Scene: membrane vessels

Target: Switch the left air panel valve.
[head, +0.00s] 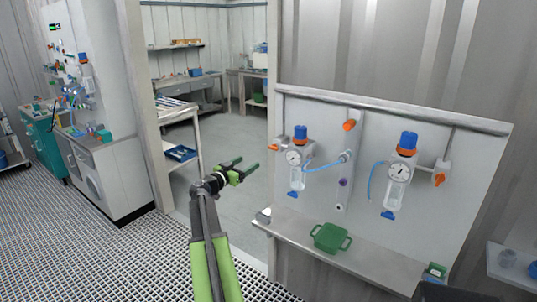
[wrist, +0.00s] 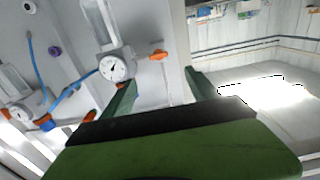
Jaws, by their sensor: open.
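The left air panel valve has a small orange handle (head: 276,147) at the left side of the left regulator (head: 297,160) on the grey wall panel. In the wrist view, which looks turned over, the orange handle (wrist: 158,55) lies beyond the fingertips, beside the round gauge (wrist: 115,68). My gripper (head: 249,164) is in front of the panel's left edge, left of and a little lower in the picture than the handle. It is open and empty. Its two green fingers also show in the wrist view (wrist: 161,84), with a gap between them and the handle.
The right regulator (head: 399,178) and another orange handle (head: 439,178) are on the same panel, with an orange knob (head: 349,125) higher up. A green container (head: 330,238) stands on the shelf (head: 365,260) below. A doorway opens left of the panel.

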